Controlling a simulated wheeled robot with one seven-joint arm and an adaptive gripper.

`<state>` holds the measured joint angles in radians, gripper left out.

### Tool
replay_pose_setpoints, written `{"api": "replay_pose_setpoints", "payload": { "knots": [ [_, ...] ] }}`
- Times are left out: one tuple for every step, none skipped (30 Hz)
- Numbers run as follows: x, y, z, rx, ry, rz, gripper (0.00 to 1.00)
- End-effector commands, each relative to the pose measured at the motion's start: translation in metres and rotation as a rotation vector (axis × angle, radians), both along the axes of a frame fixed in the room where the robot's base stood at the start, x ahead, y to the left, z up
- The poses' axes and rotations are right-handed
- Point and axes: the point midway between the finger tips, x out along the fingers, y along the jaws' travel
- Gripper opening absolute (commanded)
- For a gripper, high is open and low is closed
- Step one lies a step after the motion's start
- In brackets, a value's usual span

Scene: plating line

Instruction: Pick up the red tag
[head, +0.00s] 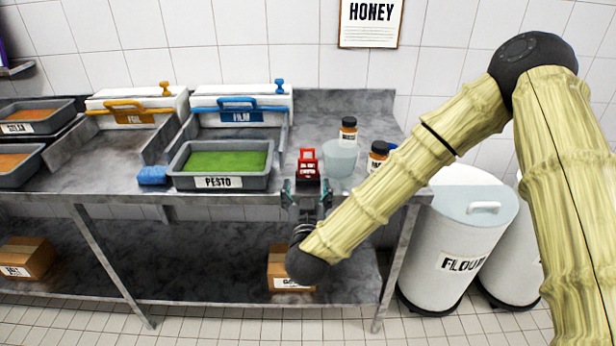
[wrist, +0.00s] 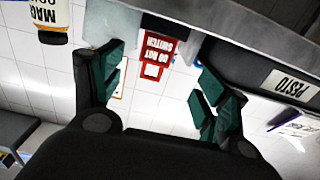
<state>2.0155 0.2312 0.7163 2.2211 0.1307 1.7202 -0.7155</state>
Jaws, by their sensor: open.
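The red tag (head: 307,157) stands at the front of the steel counter, above a small dark block. In the wrist view the red tag (wrist: 163,50) shows upside down, with white lettering reading "DO NOT SWITCH". My gripper (head: 307,193) is just in front of the counter edge, slightly below and nearer than the tag. Its two green-padded fingers are spread wide and hold nothing. In the wrist view the tag lies between the fingertips, with a gap on each side. No contact shows.
A grey pesto tray (head: 180,183) and a blue sponge (head: 152,175) are left of the tag. A translucent tub (head: 340,158) and orange-brown bottles (head: 378,155) stand close on the right. A white flour bin (head: 462,230) stands on the floor at right.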

Motion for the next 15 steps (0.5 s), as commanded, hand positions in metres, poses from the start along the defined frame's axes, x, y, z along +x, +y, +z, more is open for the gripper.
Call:
{"api": "replay_pose_setpoints", "payload": {
  "knots": [
    [0.004,0.000,0.005,0.001,-0.012,-0.008,0.75],
    [0.007,0.000,0.007,0.000,-0.016,-0.011,0.75],
    [0.012,0.000,0.008,0.000,-0.018,-0.013,0.75],
    [0.016,-0.001,0.009,0.000,-0.019,-0.014,0.75],
    [0.020,-0.001,0.009,0.000,-0.018,-0.015,0.75],
    [0.026,-0.001,0.009,0.000,-0.017,-0.015,0.75],
    [0.030,-0.001,0.008,0.000,-0.016,-0.015,0.75],
    [0.034,-0.001,0.008,0.001,-0.016,-0.015,0.75],
    [0.040,-0.001,0.008,0.001,-0.016,-0.014,0.75],
    [0.043,-0.001,0.008,0.001,-0.016,-0.013,0.75],
    [0.046,-0.001,0.008,0.001,-0.016,-0.012,0.75],
    [0.050,-0.001,0.008,0.000,-0.016,-0.012,0.75],
    [0.052,-0.001,0.008,0.000,-0.017,-0.012,0.75],
    [0.054,-0.001,0.008,0.000,-0.016,-0.011,0.75],
    [0.056,0.000,0.008,-0.001,-0.015,-0.011,0.75]
  ]
}}
